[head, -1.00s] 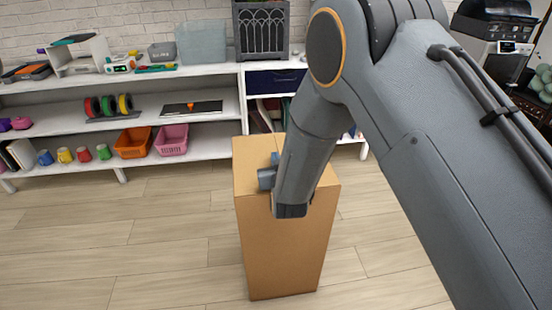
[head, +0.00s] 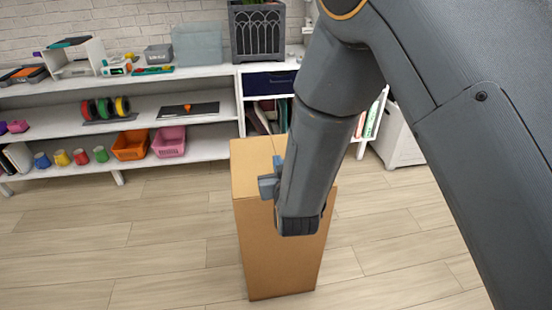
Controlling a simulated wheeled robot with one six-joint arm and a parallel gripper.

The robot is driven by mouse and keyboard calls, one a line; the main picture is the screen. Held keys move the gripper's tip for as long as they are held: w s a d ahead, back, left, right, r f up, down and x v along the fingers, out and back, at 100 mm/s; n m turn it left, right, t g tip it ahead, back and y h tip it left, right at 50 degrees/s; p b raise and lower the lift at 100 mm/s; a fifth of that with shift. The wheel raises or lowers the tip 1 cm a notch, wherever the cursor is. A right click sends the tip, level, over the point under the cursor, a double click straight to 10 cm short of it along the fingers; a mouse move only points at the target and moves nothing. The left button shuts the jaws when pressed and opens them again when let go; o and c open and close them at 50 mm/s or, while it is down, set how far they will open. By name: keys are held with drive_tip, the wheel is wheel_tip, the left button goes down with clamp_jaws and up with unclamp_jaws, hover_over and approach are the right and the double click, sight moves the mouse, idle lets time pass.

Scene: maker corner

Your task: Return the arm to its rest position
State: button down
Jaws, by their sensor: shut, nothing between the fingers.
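My arm reaches down from the upper right in the head view, dark grey, its lower end in front of a tall tan cardboard box (head: 277,260). My gripper (head: 270,184) shows only in part as a small blue-grey piece at the left of the wrist, over the box top. It is shut, and I see nothing held in it. The wrist hides the rest of it and part of the box top. I cannot tell whether it touches the box.
A white shelf unit (head: 208,143) stands along the brick wall behind. It holds an orange basket (head: 130,145), a pink basket (head: 168,142), coloured mugs and spools. The wooden floor (head: 130,245) is clear to the left of the box.

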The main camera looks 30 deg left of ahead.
drive_tip(key=shift+s+d+r, duration=0.15)
drive_tip(key=shift+s+d, duration=0.2)
drive_tip(key=shift+s, duration=0.05)
drive_tip(key=shift+w, duration=0.1)
drive_tip(key=w+d+h, duration=0.1)
drive_tip(key=w+d, duration=0.1)
drive_tip(key=d, duration=0.2)
drive_tip(key=w+d+m+g+h, duration=0.1)
drive_tip(key=w+d, duration=0.1)
drive_tip(key=d, duration=0.2)
drive_tip(key=w+d+r+m+h, duration=0.1)
drive_tip(key=w+d, duration=0.1)
drive_tip(key=d, duration=0.2)
drive_tip(key=shift+w+d+r+h+p, duration=0.1)
drive_tip(key=shift+w+d+h+p, duration=0.1)
drive_tip(key=shift+w+h+p, duration=0.15)
drive_tip(key=d+r+m+g+h, duration=0.1)
drive_tip(key=d+m+g+h, duration=0.25)
drive_tip(key=d, duration=1.35)
drive_tip(key=s+d+r+m+g+h, duration=0.1)
drive_tip(key=s+d+r+m+g, duration=0.1)
drive_tip(key=s+d, duration=0.7)
drive_tip(key=s+d+r+m+g+h+p, duration=0.1)
drive_tip(key=s+d+r+m+g+h, duration=0.1)
drive_tip(key=s+d, duration=0.8)
drive_tip(key=d+r+g, duration=0.1)
drive_tip(key=d+g, duration=0.1)
drive_tip(key=d, duration=0.4)
drive_tip(key=shift+g+p, duration=0.3)
drive_tip(key=shift+g, duration=0.05)
